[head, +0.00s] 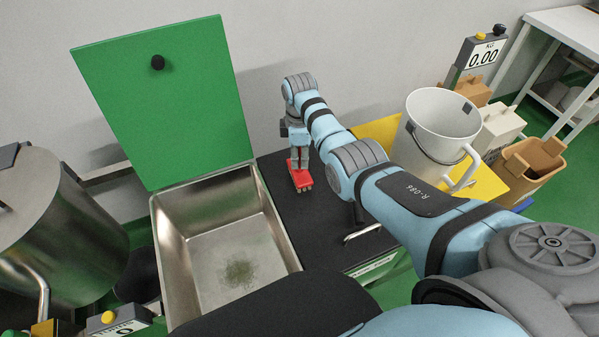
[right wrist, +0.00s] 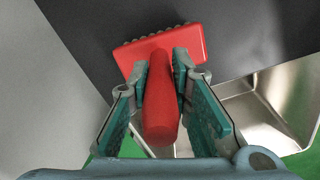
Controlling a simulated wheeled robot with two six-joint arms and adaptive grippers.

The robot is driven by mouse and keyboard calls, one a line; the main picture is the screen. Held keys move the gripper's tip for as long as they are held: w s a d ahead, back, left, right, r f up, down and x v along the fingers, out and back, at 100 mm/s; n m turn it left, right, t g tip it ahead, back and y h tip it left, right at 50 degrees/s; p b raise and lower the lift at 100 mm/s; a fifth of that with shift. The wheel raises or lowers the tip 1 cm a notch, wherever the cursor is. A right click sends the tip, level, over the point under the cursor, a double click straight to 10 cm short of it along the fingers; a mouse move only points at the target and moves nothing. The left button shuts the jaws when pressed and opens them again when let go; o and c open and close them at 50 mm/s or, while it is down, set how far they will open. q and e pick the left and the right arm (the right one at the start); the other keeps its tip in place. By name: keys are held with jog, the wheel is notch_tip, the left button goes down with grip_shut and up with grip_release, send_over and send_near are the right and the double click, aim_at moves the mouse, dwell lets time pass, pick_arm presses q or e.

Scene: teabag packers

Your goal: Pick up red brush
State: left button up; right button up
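The red brush (head: 300,179) stands on the black worktop, just right of the steel basin. In the right wrist view the red brush (right wrist: 162,100) has its wide block beyond the fingertips and its rounded handle pointing back toward the camera. Pale bristle tufts show along the far edge of the block. My right gripper (head: 299,160) is above the block, pointing down. In the right wrist view, the fingers of my right gripper (right wrist: 160,68) close in on both sides of the handle, with hardly any gap at the tips. My left gripper is not in view.
A white bucket (head: 432,130) stands on a yellow surface (head: 380,131) to the right. A wall rises behind the worktop (head: 268,172).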

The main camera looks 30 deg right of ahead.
grip_shut()
jog(key=shift+r, duration=0.5)
notch_tip(320, 180, up, 14)
jog(key=p, duration=0.3)
jog(key=shift+r+p, duration=0.2)
jog(key=shift+p, duration=0.2)
notch_tip(320, 180, up, 5)
jog(key=p, duration=0.5)
jog(key=shift+f, duration=0.1)
jog(key=shift+f, duration=0.1)
